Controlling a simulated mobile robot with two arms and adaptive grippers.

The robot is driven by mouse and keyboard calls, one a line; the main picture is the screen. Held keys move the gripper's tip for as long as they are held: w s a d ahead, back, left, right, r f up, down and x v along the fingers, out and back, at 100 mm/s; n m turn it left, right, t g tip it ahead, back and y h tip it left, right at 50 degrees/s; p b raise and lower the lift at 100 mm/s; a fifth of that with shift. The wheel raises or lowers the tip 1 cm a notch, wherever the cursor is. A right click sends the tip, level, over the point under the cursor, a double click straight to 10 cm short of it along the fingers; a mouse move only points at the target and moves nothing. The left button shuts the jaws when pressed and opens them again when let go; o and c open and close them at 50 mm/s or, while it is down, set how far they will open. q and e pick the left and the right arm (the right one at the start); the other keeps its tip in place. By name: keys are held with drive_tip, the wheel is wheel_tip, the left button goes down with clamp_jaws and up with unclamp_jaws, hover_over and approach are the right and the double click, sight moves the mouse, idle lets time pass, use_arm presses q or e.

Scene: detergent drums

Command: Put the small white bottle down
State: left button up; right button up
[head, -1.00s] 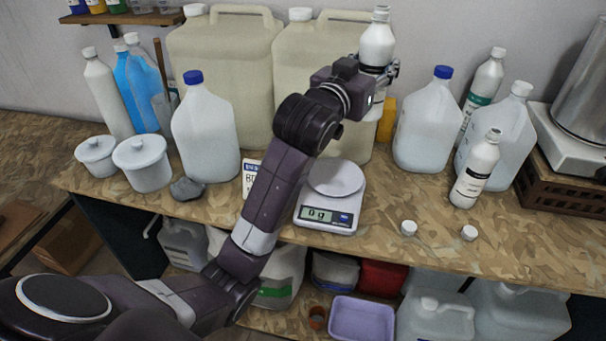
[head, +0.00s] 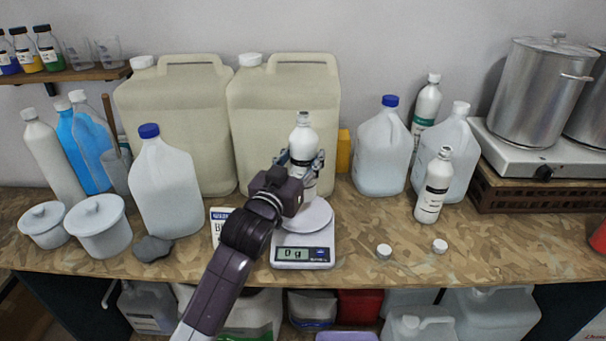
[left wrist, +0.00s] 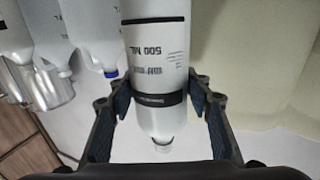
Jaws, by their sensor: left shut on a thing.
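The small white bottle (head: 303,136) has a black band and stands upright in the jaws of my left gripper (head: 302,163). The gripper is shut around its sides. In the left wrist view the bottle (left wrist: 158,62) appears upside down between both fingers, with "500 ML" printed on it. In the head view the bottle is over the scale (head: 303,255), whose display reads 0 g. My gripper hides part of the bottle's lower end, so I cannot tell whether it touches the plate. My right gripper is not in view.
Two big beige drums (head: 283,110) stand behind the scale. A blue-capped jug (head: 165,190) is left, another (head: 382,150) right. A similar white bottle (head: 434,187) stands at right. Two loose white caps (head: 384,251) lie near the front edge, with bare counter around them.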

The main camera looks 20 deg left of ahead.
sight(304, 174)
use_arm(q)
drive_tip(key=shift+f, duration=0.55)
wheel_tip(304, 174, down, 4)
drive_tip(key=shift+r, duration=0.25)
drive_tip(key=shift+f, duration=0.25)
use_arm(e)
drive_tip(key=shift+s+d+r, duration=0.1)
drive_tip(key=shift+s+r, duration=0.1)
use_arm(q)
drive_tip(key=shift+f, duration=0.15)
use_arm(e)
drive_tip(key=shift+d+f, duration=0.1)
use_arm(q)
drive_tip(key=o, duration=1.1)
drive_tip(key=shift+f, duration=0.2)
drive_tip(key=o, duration=0.5)
drive_tip(key=shift+r, duration=0.1)
